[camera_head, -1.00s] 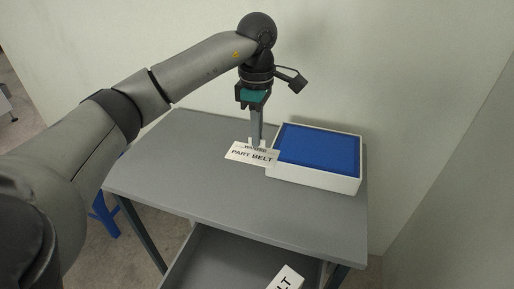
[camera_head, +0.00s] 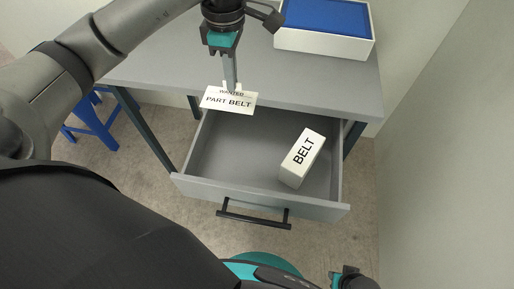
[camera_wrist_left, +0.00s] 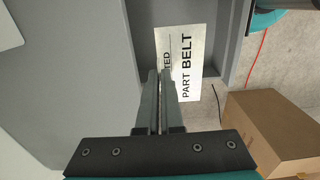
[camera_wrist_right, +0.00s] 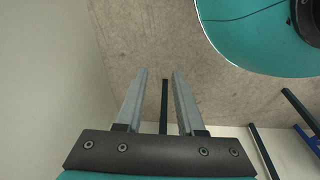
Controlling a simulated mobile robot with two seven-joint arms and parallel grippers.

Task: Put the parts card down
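The parts card (camera_head: 229,100) is white with the black words "WANTED" and "PART BELT". My left gripper (camera_head: 232,88) is shut on the card's upper edge and holds it at the table's front edge, by the open drawer. The card (camera_wrist_left: 187,70) also shows in the left wrist view, between and beyond the fingertips (camera_wrist_left: 163,74). My right gripper (camera_wrist_right: 160,72) is open and empty in the right wrist view, with floor behind it. In the head view a part of the right gripper (camera_head: 352,280) shows at the bottom edge.
The grey table (camera_head: 170,62) has an open drawer (camera_head: 225,150). A white box marked BELT (camera_head: 302,158) lies in the drawer at the right. A white tray with a blue inside (camera_head: 325,42) stands on the table. A blue stool (camera_head: 97,125) and a cardboard box (camera_wrist_left: 270,130) are on the floor.

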